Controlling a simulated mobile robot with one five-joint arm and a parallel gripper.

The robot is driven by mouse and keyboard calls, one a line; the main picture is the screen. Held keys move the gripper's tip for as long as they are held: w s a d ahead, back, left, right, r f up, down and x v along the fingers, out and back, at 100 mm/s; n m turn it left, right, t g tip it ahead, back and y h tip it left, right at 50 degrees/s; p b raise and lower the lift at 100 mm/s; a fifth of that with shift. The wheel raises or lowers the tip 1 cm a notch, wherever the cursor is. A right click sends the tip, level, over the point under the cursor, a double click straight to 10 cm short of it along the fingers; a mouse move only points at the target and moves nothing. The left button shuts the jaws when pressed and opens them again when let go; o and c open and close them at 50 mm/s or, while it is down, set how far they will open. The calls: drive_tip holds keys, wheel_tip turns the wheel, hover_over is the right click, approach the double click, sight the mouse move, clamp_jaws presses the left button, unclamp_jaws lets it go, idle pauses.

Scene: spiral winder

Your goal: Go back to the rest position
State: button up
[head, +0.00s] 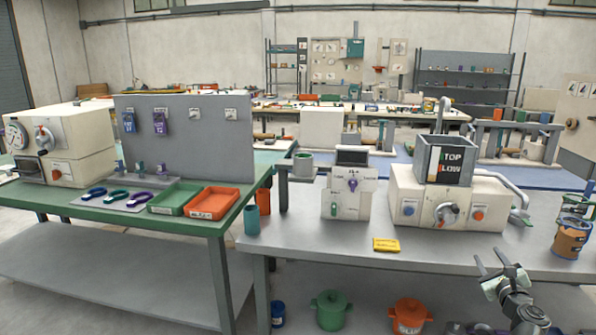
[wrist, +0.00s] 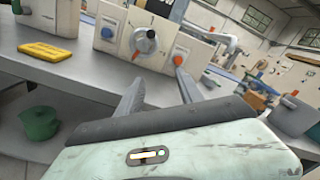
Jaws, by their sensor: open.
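My gripper (head: 497,267) is at the lower right in the head view, in front of the front edge of the grey bench (head: 350,245). Its two fingers are spread with nothing between them. In the wrist view the gripper (wrist: 158,90) points at the bench, its fingers apart and empty. Beyond it stands a cream machine box (head: 445,200) with a dark knob, which also shows in the wrist view (wrist: 125,35). A grey hopper with a STOP/SLOW sign (head: 447,160) sits on that box.
A yellow block (head: 386,245) lies near the bench's front edge. A green pot (head: 330,310) and an orange pot (head: 409,316) sit below the bench. A green-topped table (head: 190,225) with trays adjoins at the left.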

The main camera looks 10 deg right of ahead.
drive_tip(key=w+a+f+n+y, duration=0.1)
drive_tip(key=w+a+n+y, duration=0.15)
drive_tip(key=w+a, duration=0.45)
drive_tip(key=w+a+n+y, duration=0.2)
drive_tip(key=w+a+y, duration=0.15)
drive_tip(key=a, duration=0.65)
drive_tip(key=w+a+f+n+y, duration=0.1)
drive_tip(key=w+a+n+y, duration=0.1)
drive_tip(key=w+a, duration=0.5)
drive_tip(key=a+f+n+g+y, duration=0.1)
drive_tip(key=a+f+n+y, duration=0.15)
drive_tip(key=a, duration=0.55)
drive_tip(key=a+f+n+g+y, duration=0.1)
drive_tip(key=a+n, duration=0.2)
drive_tip(key=a, duration=0.6)
drive_tip(key=a+f+n+g+y, duration=0.2)
drive_tip(key=a+f+n+g, duration=0.3)
drive_tip(key=a, duration=0.7)
drive_tip(key=s+a+f+n+g+h, duration=0.2)
drive_tip(key=s+a+f+n+g, duration=0.3)
drive_tip(key=s+a+f+n, duration=0.4)
drive_tip(key=s+d+f+n+g+h, duration=0.4)
drive_tip(key=s+d+n+g+h, duration=0.1)
drive_tip(key=s+d+n, duration=0.4)
wheel_tip(320, 180, up, 21)
drive_tip(key=d+m+p, duration=0.1)
drive_tip(key=p, duration=2)
drive_tip(key=shift+d, duration=0.2)
